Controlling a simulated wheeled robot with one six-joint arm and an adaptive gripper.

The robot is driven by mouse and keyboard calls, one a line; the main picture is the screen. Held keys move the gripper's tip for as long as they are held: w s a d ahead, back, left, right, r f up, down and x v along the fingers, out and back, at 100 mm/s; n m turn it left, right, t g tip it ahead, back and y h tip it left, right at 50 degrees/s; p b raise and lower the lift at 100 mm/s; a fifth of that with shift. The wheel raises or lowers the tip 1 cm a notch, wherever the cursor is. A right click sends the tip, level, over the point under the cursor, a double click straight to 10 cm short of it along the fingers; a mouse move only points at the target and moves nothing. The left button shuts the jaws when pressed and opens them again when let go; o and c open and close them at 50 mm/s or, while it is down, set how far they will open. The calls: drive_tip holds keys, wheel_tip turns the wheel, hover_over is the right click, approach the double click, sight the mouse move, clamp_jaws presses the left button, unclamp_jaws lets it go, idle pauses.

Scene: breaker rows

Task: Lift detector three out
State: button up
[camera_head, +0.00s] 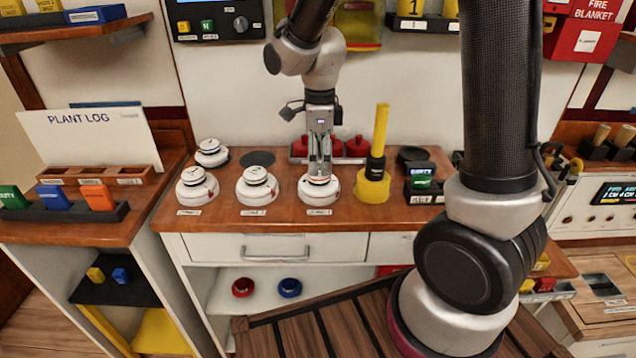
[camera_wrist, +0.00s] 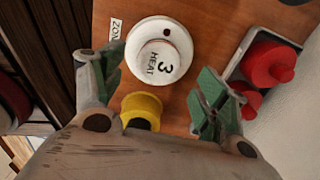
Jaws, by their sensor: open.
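Detector three (camera_head: 318,191) is a round white unit on the wooden counter, the rightmost of the front row of detectors. In the wrist view its top (camera_wrist: 159,54) reads "3 HEAT". My gripper (camera_head: 321,172) is directly above it, pointing down, its fingers low near the detector's top. In the wrist view my gripper (camera_wrist: 158,92) has its green-padded fingers spread apart, with the detector ahead between them. Whether the fingers touch it I cannot tell.
Two similar detectors stand to the left (camera_head: 257,187) (camera_head: 197,187), and another (camera_head: 211,153) behind them. A yellow tool (camera_head: 374,184) stands upright close on the right. Red domed items (camera_head: 357,147) sit in a tray behind. A dark disc (camera_head: 258,159) lies on the counter.

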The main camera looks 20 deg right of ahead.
sight(319, 171)
wheel_tip(319, 171, down, 4)
drive_tip(key=shift+s+a+f, duration=0.1)
drive_tip(key=c, duration=1.2)
drive_tip(key=shift+o, duration=0.2)
